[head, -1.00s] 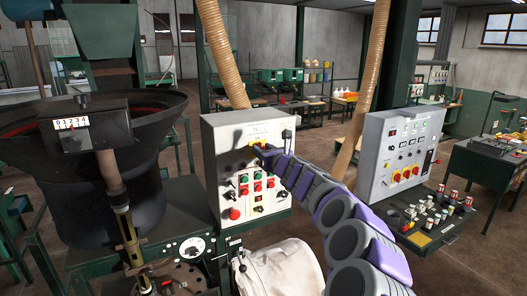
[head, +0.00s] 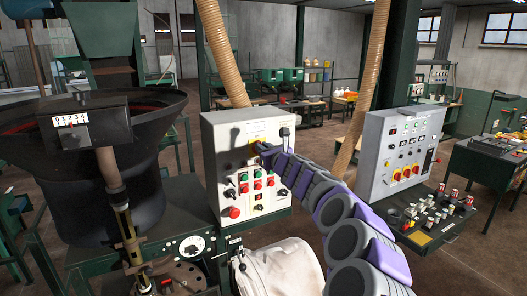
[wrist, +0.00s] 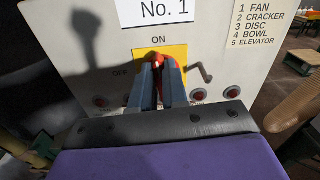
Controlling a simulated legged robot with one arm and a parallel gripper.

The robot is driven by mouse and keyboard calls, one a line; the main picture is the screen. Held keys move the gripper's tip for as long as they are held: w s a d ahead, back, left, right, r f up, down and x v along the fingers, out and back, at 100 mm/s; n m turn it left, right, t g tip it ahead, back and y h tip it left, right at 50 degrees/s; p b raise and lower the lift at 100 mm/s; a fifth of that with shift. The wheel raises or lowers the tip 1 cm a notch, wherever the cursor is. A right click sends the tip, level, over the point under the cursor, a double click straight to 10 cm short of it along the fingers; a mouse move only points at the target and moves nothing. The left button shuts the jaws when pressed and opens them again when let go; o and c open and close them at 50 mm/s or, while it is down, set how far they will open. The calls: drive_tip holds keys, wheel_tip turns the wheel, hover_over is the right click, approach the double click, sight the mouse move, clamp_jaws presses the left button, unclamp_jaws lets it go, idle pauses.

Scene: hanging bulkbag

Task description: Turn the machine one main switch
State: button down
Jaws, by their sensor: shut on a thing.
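The main switch is a red handle (wrist: 154,66) on a yellow plate (wrist: 178,53) under the "No. 1" label in the wrist view. "ON" is printed above the plate and "OFF" to its left. My gripper (wrist: 158,88) is shut on the red handle, with its two blue-grey fingers on either side of it. The fingers hide much of the handle, so its exact angle is hard to tell. In the head view my gripper (head: 263,148) reaches the upper middle of the white control panel (head: 217,135), and the switch is largely hidden behind it.
Red and green buttons (head: 257,184) and dark knobs sit below my gripper on the panel. A small crank-like handle (wrist: 199,72) is right of the switch. A second control panel (head: 376,150) stands to the right.

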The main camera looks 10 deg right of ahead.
drive_tip(key=n+b, duration=0.4)
drive_tip(key=n, duration=0.1)
drive_tip(key=f+n+b, duration=0.1)
drive_tip(key=n+b, duration=0.3)
drive_tip(key=n, duration=0.1)
drive_tip(key=a+f+n+b, duration=0.1)
drive_tip(key=n+b, duration=0.3)
drive_tip(key=n, duration=0.2)
drive_tip(key=shift+s+a+b, duration=0.1)
drive_tip(key=shift+s+b, duration=0.05)
drive_tip(key=shift+b, duration=0.15)
drive_tip(key=shift+n, duration=0.4)
drive_tip(key=shift+a+b, duration=0.1)
drive_tip(key=shift+b, duration=0.2)
drive_tip(key=c, duration=1.1)
unclamp_jaws()
drive_tip(key=shift+c, duration=0.2)
drive_tip(key=shift+r, duration=0.15)
drive_tip(key=shift+s, duration=0.1)
